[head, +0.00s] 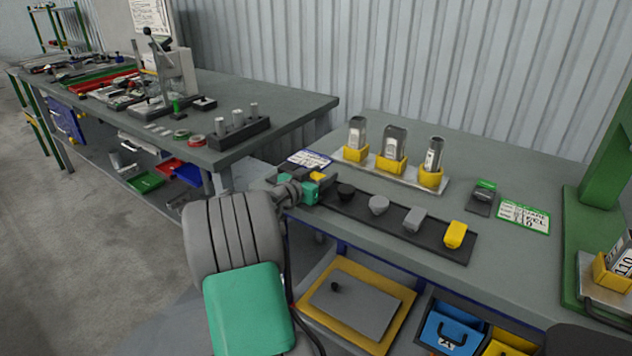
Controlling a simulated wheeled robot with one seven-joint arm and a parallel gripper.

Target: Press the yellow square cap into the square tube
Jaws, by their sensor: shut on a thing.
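My gripper (314,183) is at the left end of a dark strip on the right bench, seen small and partly from behind in the head view. It is shut on a small yellow piece (317,176), which looks like the yellow square cap; its shape is mostly hidden. Another yellow block (455,235) sits at the right end of the dark strip (436,240). Three upright metal tubes stand in yellow holders behind the strip: a left tube (357,131), a wider middle tube (395,143) and a right tube (434,152). I cannot tell surely which is square.
A black cap (345,192), a grey round cap (379,205) and a grey block (414,218) sit along the strip. A green-topped device (482,197) and a label card (524,217) lie at right. A green post (606,150) stands at far right. Bench surface between is clear.

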